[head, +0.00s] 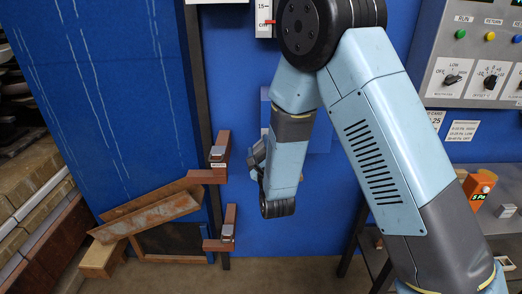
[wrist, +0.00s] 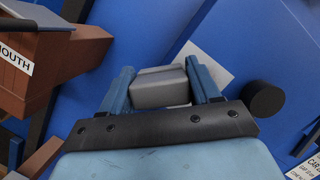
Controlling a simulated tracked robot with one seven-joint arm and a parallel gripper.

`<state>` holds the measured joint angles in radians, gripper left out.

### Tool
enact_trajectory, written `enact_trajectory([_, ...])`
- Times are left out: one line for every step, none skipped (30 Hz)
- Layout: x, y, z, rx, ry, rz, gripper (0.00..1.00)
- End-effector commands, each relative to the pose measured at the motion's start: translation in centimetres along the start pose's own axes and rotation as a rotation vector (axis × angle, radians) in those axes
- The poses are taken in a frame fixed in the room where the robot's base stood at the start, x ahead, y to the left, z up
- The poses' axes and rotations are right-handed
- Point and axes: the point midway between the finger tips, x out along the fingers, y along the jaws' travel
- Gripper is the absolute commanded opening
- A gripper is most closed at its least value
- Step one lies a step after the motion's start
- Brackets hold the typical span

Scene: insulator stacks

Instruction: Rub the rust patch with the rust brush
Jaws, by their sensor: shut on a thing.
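My gripper (wrist: 160,75) is shut on a grey block (wrist: 160,93), gripped between its two blue fingers in the wrist view. I take this block to be the rust brush; no bristles show. In the head view my gripper (head: 257,157) is partly hidden behind my forearm, close to the blue wall, and the brush cannot be made out. A pale grey patch (wrist: 207,65) lies on the blue surface just beyond the block; whether they touch cannot be told. I cannot make out a clear rust patch in either view.
Brown brackets (head: 219,172) jut from a dark post left of my gripper; one labelled bracket (wrist: 75,50) is close in the wrist view. A black cylinder (wrist: 263,100) stands right of the fingers. Rusty angle pieces (head: 150,215) lean below left. A control panel (head: 475,60) is at right.

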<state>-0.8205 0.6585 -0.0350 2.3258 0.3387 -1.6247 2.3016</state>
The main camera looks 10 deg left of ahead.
Motion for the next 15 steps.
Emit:
enact_trajectory([0.09,-0.02,-0.04,0.0,0.0,-0.001,0.37])
enact_trajectory([0.13,-0.03,-0.07,0.0,0.0,-0.001,0.37])
enact_trajectory([0.19,-0.04,-0.1,0.0,0.001,-0.001,0.37])
enact_trajectory([0.24,-0.04,-0.11,0.0,0.001,-0.001,0.37])
enact_trajectory([0.28,-0.04,-0.13,0.0,0.001,-0.001,0.37])
enact_trajectory([0.34,-0.05,-0.16,0.0,0.001,-0.001,0.37])
enact_trajectory([0.39,-0.06,-0.17,0.0,0.001,-0.001,0.37])
enact_trajectory([0.43,-0.06,-0.19,0.0,0.001,-0.001,0.37])
enact_trajectory([0.49,-0.06,-0.21,0.0,0.001,-0.001,0.37])
enact_trajectory([0.54,-0.06,-0.22,0.0,0.001,-0.001,0.37])
enact_trajectory([0.59,-0.07,-0.24,-0.001,0.001,-0.001,0.37])
enact_trajectory([0.65,-0.07,-0.25,-0.001,0.001,-0.001,0.37])
enact_trajectory([0.7,-0.07,-0.27,-0.001,0.0,-0.001,0.37])
enact_trajectory([0.74,-0.07,-0.28,-0.001,0.0,-0.001,0.37])
enact_trajectory([0.81,-0.08,-0.29,-0.001,0.0,-0.001,0.37])
